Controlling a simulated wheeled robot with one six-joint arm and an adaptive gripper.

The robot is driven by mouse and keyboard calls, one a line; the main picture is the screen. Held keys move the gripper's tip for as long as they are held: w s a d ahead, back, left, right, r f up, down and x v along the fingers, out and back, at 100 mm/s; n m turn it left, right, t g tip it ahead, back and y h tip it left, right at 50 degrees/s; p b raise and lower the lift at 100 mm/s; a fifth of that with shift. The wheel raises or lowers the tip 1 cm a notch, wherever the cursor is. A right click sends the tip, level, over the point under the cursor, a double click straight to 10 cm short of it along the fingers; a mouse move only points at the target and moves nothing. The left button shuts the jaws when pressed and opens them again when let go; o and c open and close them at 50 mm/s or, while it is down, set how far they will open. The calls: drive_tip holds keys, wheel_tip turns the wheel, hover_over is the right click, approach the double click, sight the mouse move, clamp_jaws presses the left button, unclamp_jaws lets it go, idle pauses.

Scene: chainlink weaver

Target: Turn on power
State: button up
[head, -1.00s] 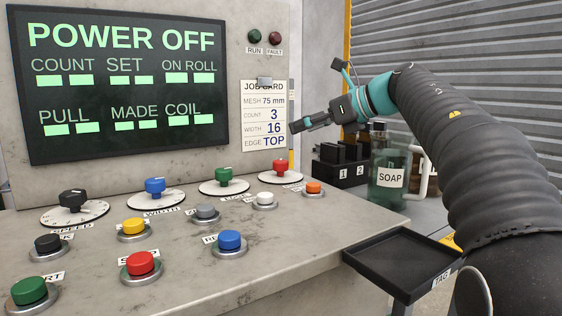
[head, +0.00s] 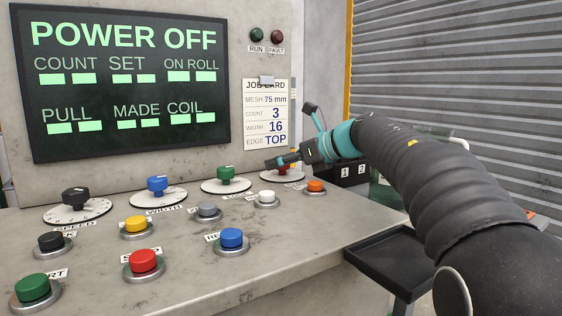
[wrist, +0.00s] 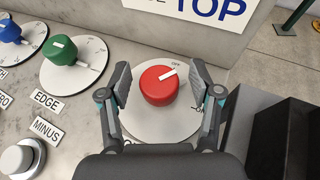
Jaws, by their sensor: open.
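The display (head: 130,85) reads POWER OFF in green letters. A red knob (wrist: 159,85) with a white pointer mark sits on a white round dial plate (wrist: 150,125) in the wrist view. Its plate lettering is only partly readable. In the head view the red knob (head: 283,168) is mostly hidden behind my gripper (head: 272,162). My gripper (wrist: 164,88) is open, with one finger on each side of the red knob in the wrist view. It looks apart from the knob; I cannot tell the height gap.
Green (head: 227,175), blue (head: 157,186) and black (head: 75,199) knobs stand left of the red one. Several push buttons, including an orange one (head: 316,186), lie in front. A black tray (head: 402,292) is at the panel's right edge. A job card (head: 265,115) hangs behind.

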drive_tip(key=shift+c, duration=0.2)
drive_tip(key=c, duration=1.1)
drive_tip(key=shift+a, duration=0.15)
drive_tip(key=shift+f, duration=0.1)
drive_tip(key=shift+s+m+t+h, duration=0.1)
drive_tip(key=shift+m+t+h, duration=0.2)
drive_tip(key=shift+m+t, duration=0.15)
drive_tip(key=shift+m+t+h, duration=0.7)
drive_tip(key=shift+m+t, duration=0.15)
drive_tip(key=shift+m, duration=0.1)
drive_tip(key=shift+m+t+h, duration=1.2)
drive_tip(key=shift+m+h, duration=0.5)
drive_tip(key=shift+m, duration=0.1)
drive_tip(key=shift+f+m+t+h, duration=0.1)
drive_tip(key=shift+m+t+h, duration=0.2)
drive_tip(key=shift+m+h, duration=0.2)
